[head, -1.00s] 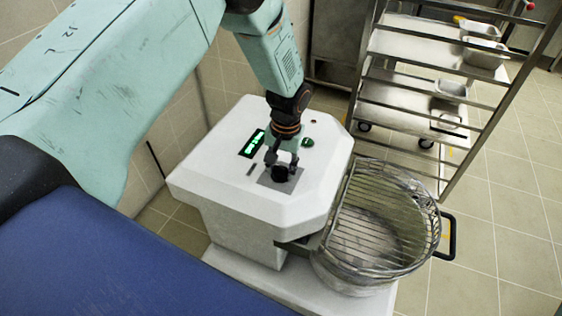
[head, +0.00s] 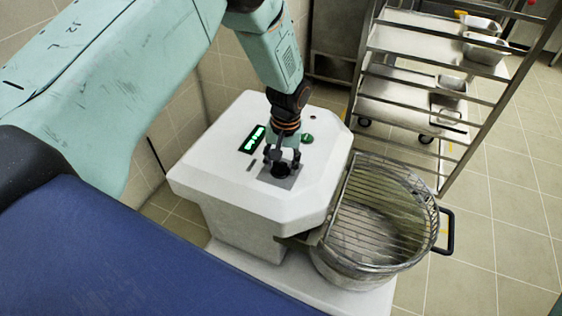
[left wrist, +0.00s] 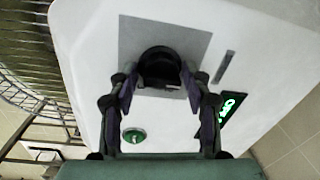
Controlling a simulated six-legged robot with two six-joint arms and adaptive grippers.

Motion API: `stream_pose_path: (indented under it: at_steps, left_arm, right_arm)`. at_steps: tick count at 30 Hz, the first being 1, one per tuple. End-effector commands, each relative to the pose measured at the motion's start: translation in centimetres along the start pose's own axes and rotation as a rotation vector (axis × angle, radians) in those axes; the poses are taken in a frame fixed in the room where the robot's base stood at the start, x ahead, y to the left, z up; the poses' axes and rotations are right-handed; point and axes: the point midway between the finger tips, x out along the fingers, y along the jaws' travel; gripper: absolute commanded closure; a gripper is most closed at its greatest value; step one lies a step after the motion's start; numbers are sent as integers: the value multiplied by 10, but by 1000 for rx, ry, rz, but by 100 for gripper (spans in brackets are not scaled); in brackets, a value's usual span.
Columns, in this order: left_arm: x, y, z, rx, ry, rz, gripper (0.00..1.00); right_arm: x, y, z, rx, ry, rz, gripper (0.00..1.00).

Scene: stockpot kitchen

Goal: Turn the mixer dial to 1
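The mixer dial (head: 281,171) is a black round knob on a grey square plate on top of the white mixer (head: 245,195). It also shows in the left wrist view (left wrist: 160,66). My left gripper (head: 281,163) points down over the dial. In the left wrist view its two fingers (left wrist: 160,80) are spread, one on each side of the dial; whether they touch it I cannot tell. The fingers partly hide the dial, and its setting is not readable. A lit green display (head: 254,139) sits beside the plate. My right gripper is not in view.
A green button (head: 307,138) is on the mixer top close to my left gripper. A metal bowl (head: 375,240) with a wire guard (head: 385,200) stands at the mixer's right. A steel rack (head: 410,90) with trays is behind. Tiled floor is clear at the right.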

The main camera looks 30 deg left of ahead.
Motion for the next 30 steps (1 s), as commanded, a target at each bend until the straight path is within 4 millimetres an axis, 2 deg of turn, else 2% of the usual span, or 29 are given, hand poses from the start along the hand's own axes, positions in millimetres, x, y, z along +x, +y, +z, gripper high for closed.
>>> stream_pose_path:
  at_steps: [3, 14, 17, 24, 30]
  left_arm:
    - [0, 0, 0, 1, 1, 0, 39]
    - [-5, 0, -1, 2, 2, 0, 39]
    - [-18, 0, -2, 3, 4, 1, 39]
    - [-68, 0, -1, 2, 6, 1, 39]
    - [-102, 0, -1, 2, 4, 0, 39]
  right_arm:
    - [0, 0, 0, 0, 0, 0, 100]
    - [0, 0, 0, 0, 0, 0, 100]
    - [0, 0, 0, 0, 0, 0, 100]
    - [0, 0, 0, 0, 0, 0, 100]
    - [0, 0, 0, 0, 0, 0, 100]
